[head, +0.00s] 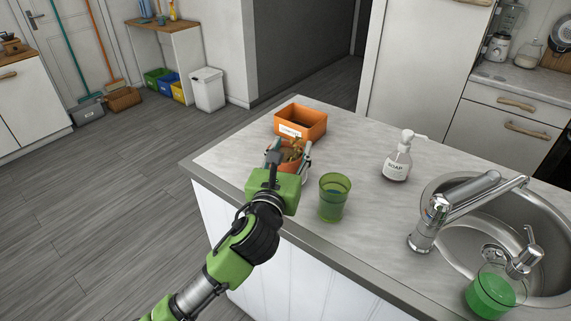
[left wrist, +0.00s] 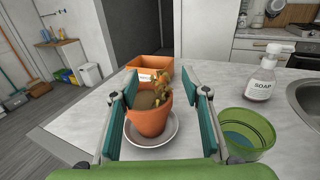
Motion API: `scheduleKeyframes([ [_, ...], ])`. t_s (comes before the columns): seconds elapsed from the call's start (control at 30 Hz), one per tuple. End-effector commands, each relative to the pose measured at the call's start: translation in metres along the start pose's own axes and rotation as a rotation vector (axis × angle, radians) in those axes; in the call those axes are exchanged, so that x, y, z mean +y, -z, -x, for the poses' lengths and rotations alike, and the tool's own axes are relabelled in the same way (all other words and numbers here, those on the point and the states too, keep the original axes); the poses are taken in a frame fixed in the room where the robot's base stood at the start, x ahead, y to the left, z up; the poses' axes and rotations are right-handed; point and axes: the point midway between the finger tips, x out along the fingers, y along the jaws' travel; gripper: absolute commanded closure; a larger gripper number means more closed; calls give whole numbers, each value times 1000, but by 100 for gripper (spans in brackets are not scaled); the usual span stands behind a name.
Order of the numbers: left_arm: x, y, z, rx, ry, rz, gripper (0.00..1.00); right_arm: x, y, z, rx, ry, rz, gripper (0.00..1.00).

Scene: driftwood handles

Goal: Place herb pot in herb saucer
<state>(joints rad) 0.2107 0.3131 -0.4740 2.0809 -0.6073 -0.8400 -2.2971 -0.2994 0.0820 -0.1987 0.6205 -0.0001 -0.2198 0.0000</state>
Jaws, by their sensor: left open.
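The herb pot (left wrist: 149,118), a terracotta pot with dark soil and a small brownish-green plant, stands upright in the left wrist view. It is over the pale grey herb saucer (left wrist: 170,138), whose rim shows around its base, and it seems to rest in it. My left gripper (left wrist: 163,105) is open, with one teal-padded finger on each side of the pot; a gap shows on the right. In the head view, my left gripper (head: 290,154) partly covers the pot (head: 283,163), and the saucer is mostly hidden. My right gripper is not in view.
An orange labelled box (head: 300,121) stands just behind the pot. A green tumbler (head: 334,198) is close on the right, with a soap bottle (head: 398,157) farther right. The sink (head: 540,243) and tap lie beyond. The counter's left edge is near.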

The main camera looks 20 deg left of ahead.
Motion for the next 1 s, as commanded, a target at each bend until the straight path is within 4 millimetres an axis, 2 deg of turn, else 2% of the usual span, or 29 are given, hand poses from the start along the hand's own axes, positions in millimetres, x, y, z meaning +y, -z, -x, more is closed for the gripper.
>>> scheduleKeyframes([
  [0.1, 0, 2, 24, 1, 1, -1, 57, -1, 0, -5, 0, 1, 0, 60],
  [0.33, 0, 1, 53, 0, 0, 0, 57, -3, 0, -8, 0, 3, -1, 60],
  [0.87, 0, 0, 58, 0, -1, 2, 57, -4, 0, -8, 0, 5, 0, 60],
  [1.0, 5, 13, 61, 40, -16, 94, 57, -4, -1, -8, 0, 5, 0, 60],
])
